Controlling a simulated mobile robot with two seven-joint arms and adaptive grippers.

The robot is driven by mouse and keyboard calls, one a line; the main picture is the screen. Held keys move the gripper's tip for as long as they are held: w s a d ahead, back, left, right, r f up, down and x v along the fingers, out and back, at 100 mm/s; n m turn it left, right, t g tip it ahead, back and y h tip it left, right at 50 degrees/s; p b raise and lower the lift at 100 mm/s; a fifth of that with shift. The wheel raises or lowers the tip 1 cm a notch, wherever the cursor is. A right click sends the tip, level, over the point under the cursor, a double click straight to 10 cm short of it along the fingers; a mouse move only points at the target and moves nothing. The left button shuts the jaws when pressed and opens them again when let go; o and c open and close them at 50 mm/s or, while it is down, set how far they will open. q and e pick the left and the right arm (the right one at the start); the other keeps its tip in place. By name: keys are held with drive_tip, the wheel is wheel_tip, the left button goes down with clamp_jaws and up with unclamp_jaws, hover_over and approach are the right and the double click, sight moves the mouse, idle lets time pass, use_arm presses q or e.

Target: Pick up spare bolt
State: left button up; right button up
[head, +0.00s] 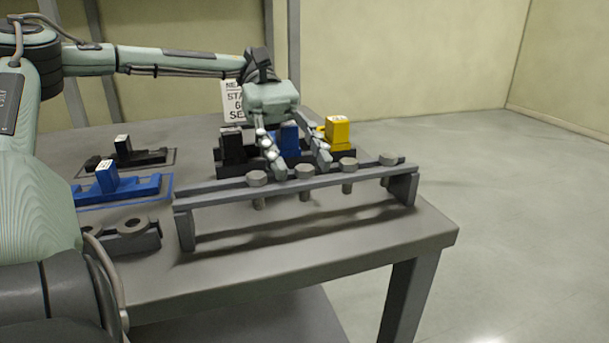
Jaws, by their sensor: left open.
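Several grey bolts hang by their heads in a raised grey rack (215,192) along the table's front right. From left to right they include a first bolt (257,178), a second bolt (304,170), a third bolt (348,164) and one at the right end (388,159). I cannot tell which one is the spare. My left gripper (300,170) is open and empty, pointing down at the rack. Its fingers spread around or just behind the second bolt; I cannot tell whether they touch it. My right gripper is not in view.
Behind the rack, a dark holder carries a black block (233,147), a blue block (290,139) and a yellow block (338,132). A black fixture (125,155) and a blue fixture (115,188) lie left. A holder with round rings (131,229) stands nearer. A sign (234,100) stands behind.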

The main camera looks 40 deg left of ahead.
use_arm(q)
drive_tip(key=shift+c, duration=0.4)
clamp_jaws()
drive_tip(key=shift+r, duration=0.1)
